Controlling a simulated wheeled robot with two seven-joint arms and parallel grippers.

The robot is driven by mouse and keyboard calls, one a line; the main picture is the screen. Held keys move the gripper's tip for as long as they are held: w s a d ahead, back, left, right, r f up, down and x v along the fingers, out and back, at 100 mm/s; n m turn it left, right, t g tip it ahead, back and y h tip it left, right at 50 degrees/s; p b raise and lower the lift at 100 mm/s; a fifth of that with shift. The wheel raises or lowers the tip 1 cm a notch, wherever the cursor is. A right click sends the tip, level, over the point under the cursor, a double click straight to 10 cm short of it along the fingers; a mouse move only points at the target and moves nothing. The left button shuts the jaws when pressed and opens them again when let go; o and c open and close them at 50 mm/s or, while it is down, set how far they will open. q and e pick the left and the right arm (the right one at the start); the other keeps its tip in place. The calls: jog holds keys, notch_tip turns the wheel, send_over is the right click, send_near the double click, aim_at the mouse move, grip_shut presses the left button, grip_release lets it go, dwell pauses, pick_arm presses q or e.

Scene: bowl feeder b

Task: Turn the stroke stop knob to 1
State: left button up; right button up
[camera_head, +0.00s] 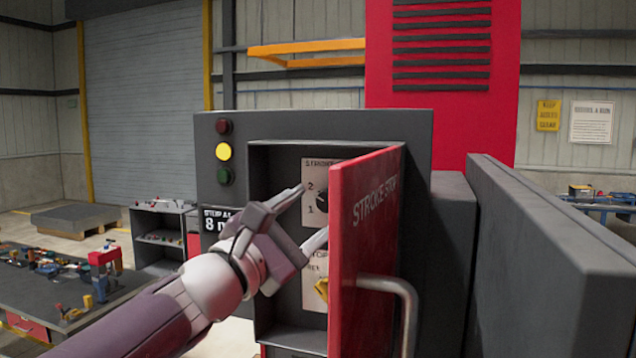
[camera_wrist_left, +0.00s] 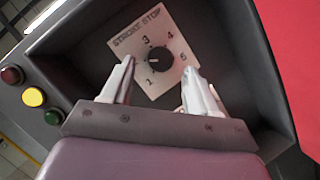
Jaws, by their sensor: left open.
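The stroke stop knob (camera_head: 321,199) is a round black dial on a white plate inside the open grey cabinet. In the left wrist view the knob (camera_wrist_left: 161,58) sits mid-plate, with 1, 3, 4 and 5 readable around it. A small pale mark on it seems to point left, towards the place of the 2, which a finger hides. My left gripper (camera_head: 313,211) is open and empty in front of the plate. In the left wrist view its fingertips (camera_wrist_left: 160,66) lie either side of the knob, apart from it. My right gripper is not in view.
The red door (camera_head: 370,240) with a grey handle (camera_head: 405,300) stands open just right of my gripper. The cabinet walls close in the recess. A lower plate with a yellow knob (camera_head: 321,289) is below. The yellow lamp (camera_head: 224,151) is lit.

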aim_at(322, 201)
pick_arm(q)
jog(key=shift+p+x, duration=0.3)
jog(key=shift+x, duration=0.7)
jog(key=shift+w+d+r, duration=0.15)
jog(key=shift+d+r, duration=0.05)
jog(key=shift+d, duration=0.1)
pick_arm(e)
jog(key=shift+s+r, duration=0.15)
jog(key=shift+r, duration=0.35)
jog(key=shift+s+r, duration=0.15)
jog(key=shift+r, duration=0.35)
